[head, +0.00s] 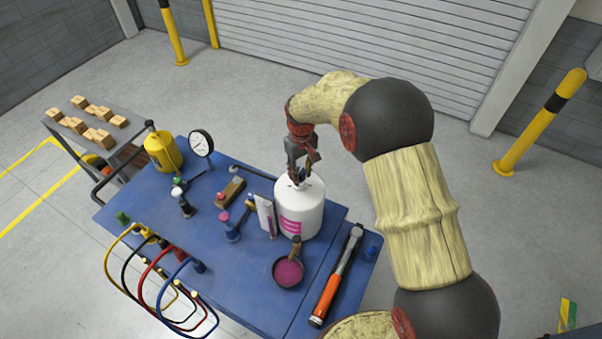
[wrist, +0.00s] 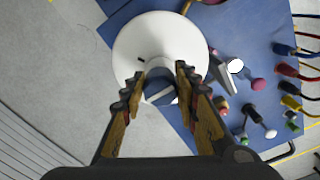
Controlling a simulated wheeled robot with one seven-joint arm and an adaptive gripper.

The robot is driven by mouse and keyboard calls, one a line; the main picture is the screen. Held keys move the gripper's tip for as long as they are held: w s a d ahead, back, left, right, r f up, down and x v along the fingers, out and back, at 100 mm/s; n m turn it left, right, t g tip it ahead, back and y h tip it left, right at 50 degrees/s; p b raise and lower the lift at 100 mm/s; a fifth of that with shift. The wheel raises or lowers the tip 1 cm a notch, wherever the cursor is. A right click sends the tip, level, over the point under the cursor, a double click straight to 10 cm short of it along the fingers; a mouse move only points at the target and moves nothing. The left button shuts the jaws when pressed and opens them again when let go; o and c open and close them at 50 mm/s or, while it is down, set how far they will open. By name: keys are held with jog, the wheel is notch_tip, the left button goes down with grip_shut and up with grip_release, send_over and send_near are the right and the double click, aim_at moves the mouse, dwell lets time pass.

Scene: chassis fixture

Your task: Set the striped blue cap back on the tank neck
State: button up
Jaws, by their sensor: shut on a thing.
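The white tank (head: 299,215) stands upright on the blue table top, with pink markings on its side. In the wrist view the round white top of the tank (wrist: 135,45) fills the upper middle. The striped blue cap (wrist: 159,90) shows there between the fingertips, dark blue with a pale stripe. My gripper (head: 301,180) points down at the tank's top and is shut on the cap; it also shows in the wrist view (wrist: 160,86).
A gauge (head: 201,144), a yellow canister (head: 163,151) and coloured hoses (head: 153,278) are to the left. A cart (head: 96,135) holds several wooden blocks.

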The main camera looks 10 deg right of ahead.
aim_at(301, 179)
jog(key=shift+f, duration=0.15)
jog(key=shift+f+b, duration=0.7)
jog(key=shift+f, duration=0.3)
jog(key=shift+f+b, duration=0.35)
jog(key=shift+f, duration=0.2)
jog(key=o, duration=1.1)
jog(key=shift+r, duration=0.2)
jog(key=shift+r+p, duration=1.4)
jog(key=shift+r, duration=1.5)
